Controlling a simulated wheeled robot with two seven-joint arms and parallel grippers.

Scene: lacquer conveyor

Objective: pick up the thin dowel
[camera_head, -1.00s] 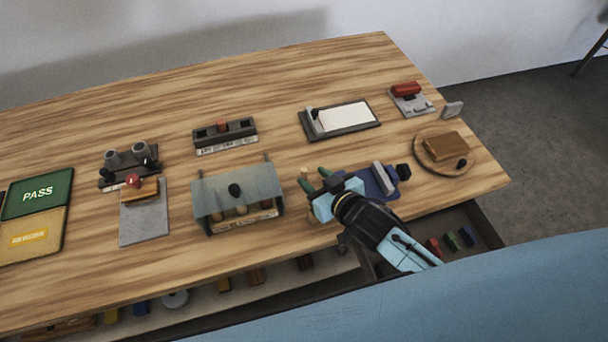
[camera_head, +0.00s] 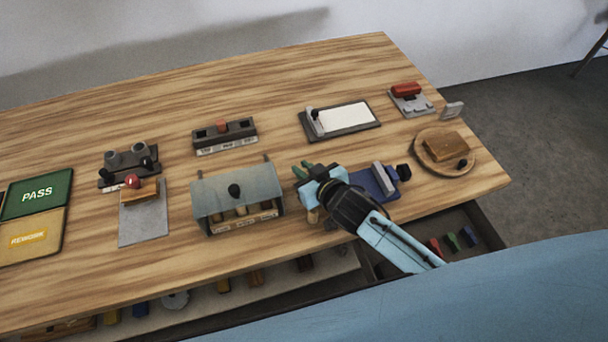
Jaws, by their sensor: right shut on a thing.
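My right gripper (camera_head: 314,184) is low over the front of the table, just right of the grey-lidded box. It is shut on a slim piece that I take to be the thin dowel; the gripper body hides most of it. A pale wooden end (camera_head: 312,215) shows just below the gripper. Dark green parts show at the fingertips, next to the blue fixture (camera_head: 372,183) with a grey bar and black knob. My left gripper is not in view.
The grey-lidded box (camera_head: 236,185) holds pale wooden pieces. A round wooden board (camera_head: 427,163) with a brown block lies right. A grey plate (camera_head: 143,225) and PASS and REWORK trays (camera_head: 38,195) lie left. An open drawer (camera_head: 475,217) is below the front edge.

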